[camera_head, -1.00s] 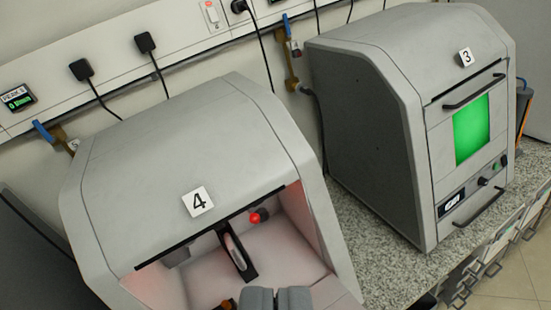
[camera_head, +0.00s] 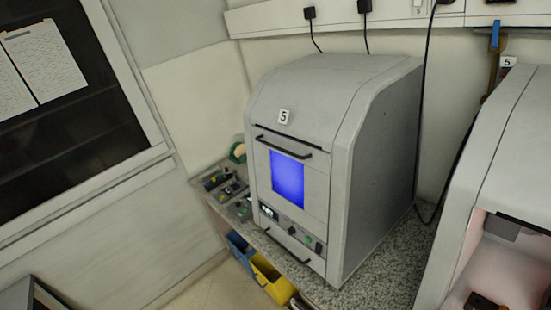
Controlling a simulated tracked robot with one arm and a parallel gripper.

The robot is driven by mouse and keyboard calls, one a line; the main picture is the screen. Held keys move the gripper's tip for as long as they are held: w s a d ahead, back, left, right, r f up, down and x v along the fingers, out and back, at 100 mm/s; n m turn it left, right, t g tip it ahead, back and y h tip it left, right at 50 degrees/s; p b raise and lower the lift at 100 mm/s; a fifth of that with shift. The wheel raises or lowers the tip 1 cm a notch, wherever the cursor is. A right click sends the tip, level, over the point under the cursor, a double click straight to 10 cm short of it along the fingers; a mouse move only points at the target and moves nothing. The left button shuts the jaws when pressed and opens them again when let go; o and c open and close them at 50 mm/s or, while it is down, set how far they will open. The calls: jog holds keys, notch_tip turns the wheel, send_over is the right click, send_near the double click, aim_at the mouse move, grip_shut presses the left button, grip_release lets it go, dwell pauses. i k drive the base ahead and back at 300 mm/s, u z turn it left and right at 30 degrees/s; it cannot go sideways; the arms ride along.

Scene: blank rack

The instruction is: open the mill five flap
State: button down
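Mill five (camera_head: 385,95) is a grey cabinet with a "5" label (camera_head: 284,117), standing on the bench in the middle of the view. Its front flap (camera_head: 263,180) is shut, with a window (camera_head: 288,180) glowing blue. A dark bar handle (camera_head: 284,147) runs across the top of the flap. Below the window are a small display, a knob and buttons (camera_head: 291,229), and a second dark bar handle (camera_head: 288,251) lower down. My gripper is not in view.
Another grey mill (camera_head: 490,160) with an open front stands at the right edge. Small parts (camera_head: 222,184) lie on the bench left of mill five. Blue and yellow bins (camera_head: 270,279) are below the bench edge. Floor (camera_head: 205,292) shows at the lower left.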

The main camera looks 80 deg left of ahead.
aim_at(302, 192)
jog(key=u, duration=2.6)
jog(key=k, duration=0.5)
jog(key=z, duration=0.6)
jog(key=i, duration=0.55)
jog(key=u, duration=0.05)
